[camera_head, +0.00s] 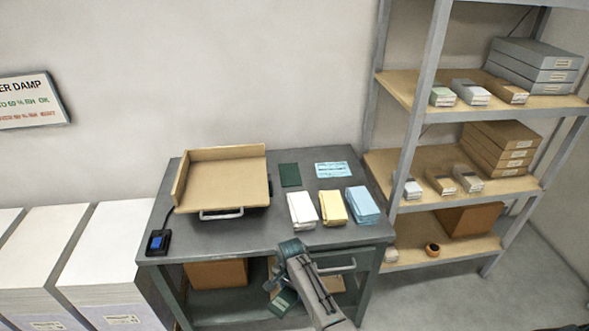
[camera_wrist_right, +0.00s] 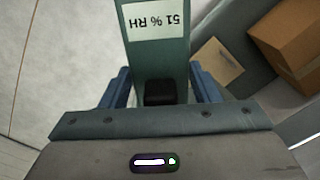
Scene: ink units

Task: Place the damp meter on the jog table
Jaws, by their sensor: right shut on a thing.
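The damp meter (camera_wrist_right: 160,60) is a green block with a white label reading "51 % RH", upside down in the right wrist view. My right gripper (camera_wrist_right: 158,88) is shut on it, with a blue finger on each side. In the head view the meter (camera_head: 284,303) hangs low in front of the grey bench, below its top and partly hidden by my arm. The jog table (camera_head: 225,184) is a tan board with raised back and left edges, standing on the left part of the bench top. Its surface is empty. My left gripper is out of view.
The bench (camera_head: 222,233) also holds white (camera_head: 301,210), yellow (camera_head: 333,207) and blue (camera_head: 362,204) packs, a dark green pad (camera_head: 290,175), a light-blue card (camera_head: 333,169) and a blue switch (camera_head: 157,242). Shelving (camera_head: 412,155) stands right; paper stacks (camera_head: 100,245) stand left.

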